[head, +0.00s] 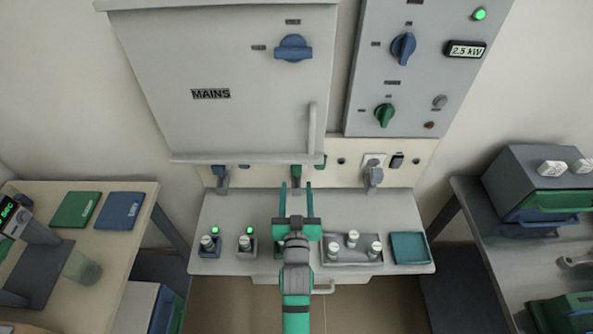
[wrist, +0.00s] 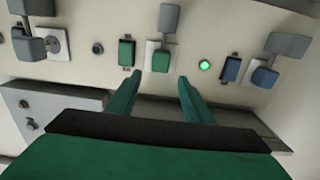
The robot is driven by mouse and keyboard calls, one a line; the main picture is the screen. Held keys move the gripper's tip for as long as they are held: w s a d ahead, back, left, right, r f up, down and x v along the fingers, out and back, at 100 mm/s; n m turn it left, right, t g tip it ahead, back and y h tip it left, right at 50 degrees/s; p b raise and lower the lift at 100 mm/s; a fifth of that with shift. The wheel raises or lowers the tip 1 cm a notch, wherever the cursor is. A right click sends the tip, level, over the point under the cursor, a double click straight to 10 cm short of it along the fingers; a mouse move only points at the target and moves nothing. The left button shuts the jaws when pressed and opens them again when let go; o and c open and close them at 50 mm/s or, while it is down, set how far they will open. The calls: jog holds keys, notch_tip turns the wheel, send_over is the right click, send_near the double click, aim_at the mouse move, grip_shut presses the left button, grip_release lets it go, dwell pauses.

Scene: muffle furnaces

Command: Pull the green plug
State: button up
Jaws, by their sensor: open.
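The green plug (wrist: 161,61) sits in a white socket plate on the wall panel, with a grey part sticking out from it. In the head view the green plug (head: 297,171) shows just under the mains cabinet, partly hidden. My gripper (head: 296,186) is open and points at the plug. In the wrist view my gripper's (wrist: 160,78) two green fingertips lie to either side of the plug's lower end, with nothing held. I cannot tell whether the tips reach around the plug or stop short of it.
A green switch (wrist: 126,53) is beside the plug. A blue plug (wrist: 265,76) and blue switch (wrist: 230,69) are to the right there. The mains cabinet (head: 220,120) overhangs the panel. Below, the bench (head: 390,205) holds indicator posts, a tray (head: 340,261) and a teal tray (head: 409,248).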

aim_at(296, 169)
jog(key=w, duration=0.8)
